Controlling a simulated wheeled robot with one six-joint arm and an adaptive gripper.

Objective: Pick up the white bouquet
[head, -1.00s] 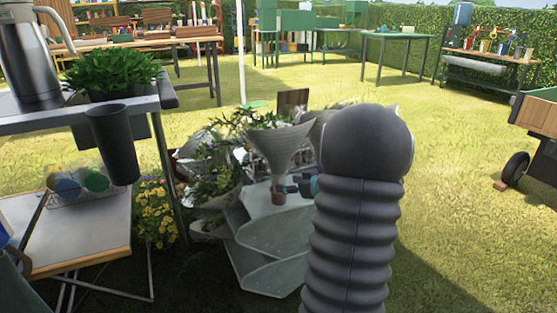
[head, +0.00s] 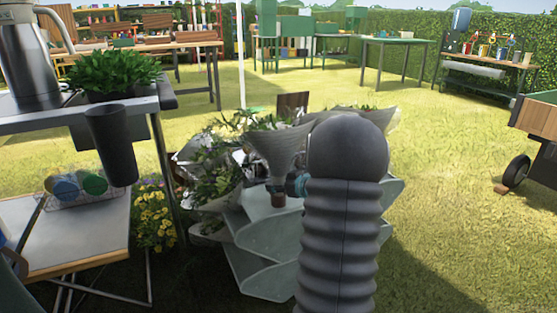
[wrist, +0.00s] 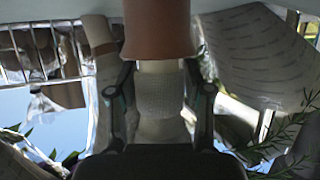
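A bouquet in a pale grey-white paper cone (head: 280,145) stands upright on the grey tiered stand, with a brown base at its foot. White flowers and green leaves show around its top. In the wrist view its pale narrow neck (wrist: 160,100) and brown base (wrist: 157,30) lie straight ahead. My gripper (head: 295,186) is at the bouquet's neck, on its right side. In the wrist view my gripper (wrist: 160,80) has one finger on each side of the neck, with narrow gaps between, so it looks open around it. My dark arm hides the stand's right part.
Other wrapped bouquets stand close by, at left (head: 215,180) and behind my arm at right (head: 385,118). The grey stand (head: 260,240) has tiers below. A side table with a potted plant (head: 112,72) is at left. Open grass lies at right.

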